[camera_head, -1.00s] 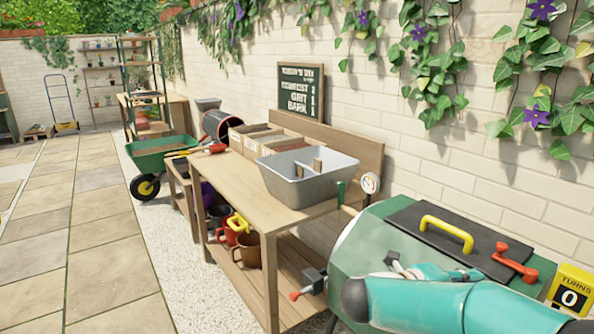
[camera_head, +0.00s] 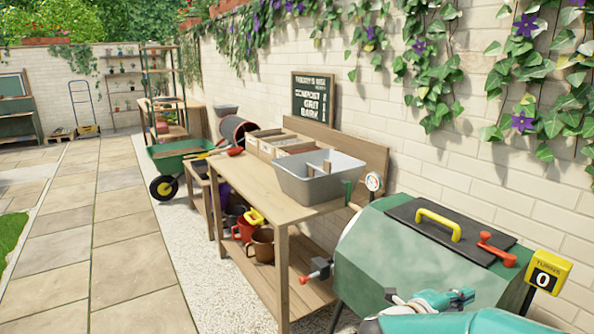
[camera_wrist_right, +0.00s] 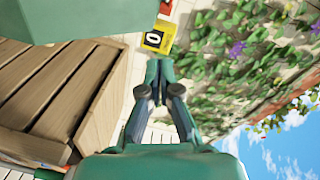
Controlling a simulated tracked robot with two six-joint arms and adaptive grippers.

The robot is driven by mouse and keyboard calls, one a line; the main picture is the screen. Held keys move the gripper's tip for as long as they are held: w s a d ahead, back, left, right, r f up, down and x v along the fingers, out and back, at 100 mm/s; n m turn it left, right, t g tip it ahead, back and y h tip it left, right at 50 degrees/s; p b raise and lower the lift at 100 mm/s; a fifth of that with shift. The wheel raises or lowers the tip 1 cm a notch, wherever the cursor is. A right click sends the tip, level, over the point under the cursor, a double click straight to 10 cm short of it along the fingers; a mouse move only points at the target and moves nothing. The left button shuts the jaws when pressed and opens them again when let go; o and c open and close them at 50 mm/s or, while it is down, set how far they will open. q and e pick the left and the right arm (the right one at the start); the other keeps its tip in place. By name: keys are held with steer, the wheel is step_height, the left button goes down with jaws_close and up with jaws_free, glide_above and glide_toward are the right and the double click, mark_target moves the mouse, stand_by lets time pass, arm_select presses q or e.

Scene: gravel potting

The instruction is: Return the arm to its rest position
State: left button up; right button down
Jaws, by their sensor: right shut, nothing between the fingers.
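My right arm shows at the bottom right of the head view, with its teal and grey gripper (camera_head: 400,298) low in front of the green drum (camera_head: 400,255). In the right wrist view my right gripper (camera_wrist_right: 160,72) has its two dark fingers together, with nothing between them. Beyond the fingertips is the yellow turns counter (camera_wrist_right: 157,40), which reads 0; it also stands beside the drum in the head view (camera_head: 548,272). My left gripper is in neither view.
The drum has a dark lid with a yellow handle (camera_head: 438,224) and a red latch (camera_head: 497,248). The wooden bench (camera_head: 262,208) bears a grey divided tub (camera_head: 300,187). A green wheelbarrow (camera_head: 175,158) stands farther back. The paving at left is open.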

steer(key=a+f+n+t+y+p, duration=0.25)
steer(key=a+f+n+y, duration=0.3)
steer(key=f+n, duration=0.35)
steer(key=a+f+n+t+y+p, duration=0.1)
steer(key=a+f+n+y+p, duration=0.4)
steer(key=f, duration=0.6)
steer(key=s+a+f+n+g+y, duration=0.2)
steer(key=s+a+f+n+g, duration=0.1)
steer(key=s, duration=0.6)
steer(key=s+a+f+n+g+y+p, duration=0.1)
steer(key=s+a+f+n+g+y, duration=0.2)
steer(key=s, duration=0.5)
steer(key=s+a+f+n+g+y, duration=0.3)
steer(key=s+a+f+n+g, duration=0.1)
steer(key=s, duration=0.5)
steer(key=shift+s+a+f+n, duration=0.25)
steer(key=shift+s+f+n, duration=0.1)
steer(key=shift+n, duration=0.15)
steer(key=shift+w+y, duration=0.1)
steer(key=shift+y, duration=0.15)
